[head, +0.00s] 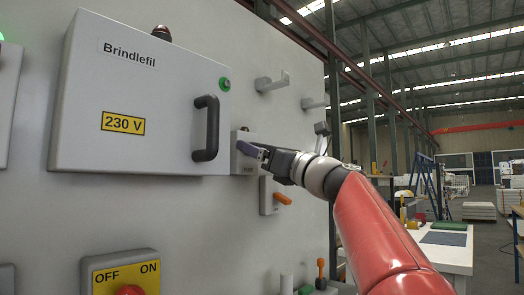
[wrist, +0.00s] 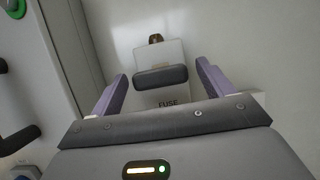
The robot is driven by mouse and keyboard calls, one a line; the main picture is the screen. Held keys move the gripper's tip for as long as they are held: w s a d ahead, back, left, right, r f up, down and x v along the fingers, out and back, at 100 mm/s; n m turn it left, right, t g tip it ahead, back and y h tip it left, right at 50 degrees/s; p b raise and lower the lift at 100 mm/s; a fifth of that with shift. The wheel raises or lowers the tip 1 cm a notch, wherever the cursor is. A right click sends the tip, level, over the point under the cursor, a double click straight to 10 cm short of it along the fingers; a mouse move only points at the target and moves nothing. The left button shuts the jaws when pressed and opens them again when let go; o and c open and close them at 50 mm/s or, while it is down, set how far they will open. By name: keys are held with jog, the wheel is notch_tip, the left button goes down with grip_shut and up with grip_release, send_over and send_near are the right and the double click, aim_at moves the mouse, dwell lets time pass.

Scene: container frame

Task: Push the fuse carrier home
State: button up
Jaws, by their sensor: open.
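The fuse carrier shows in the wrist view as a dark rounded grip bar (wrist: 160,77) in front of a pale block marked FUSE (wrist: 172,55). A small brown knob (wrist: 155,38) sits at the block's top. My gripper (wrist: 161,73) is open, its two purple fingers on either side of the bar with a gap at each side. In the head view, my gripper (head: 256,151) reaches the pale fuse block (head: 242,139) on the panel, right of the cabinet handle. It hides most of the carrier there, and how far the carrier stands out cannot be told.
The Brindlefil cabinet (head: 150,95) with its dark handle (head: 206,128) stands out close left of my gripper. An orange lever switch (head: 282,198) is just below. Grey brackets (head: 272,83) stick out above. An OFF/ON box (head: 120,272) is lower left.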

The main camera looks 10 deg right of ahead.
jog(key=b+v, duration=0.1)
jog(key=v, duration=0.6)
jog(key=shift+s+d+b, duration=0.15)
jog(key=shift+s+b, duration=0.1)
jog(key=shift+b, duration=0.15)
jog(key=shift+f, duration=0.1)
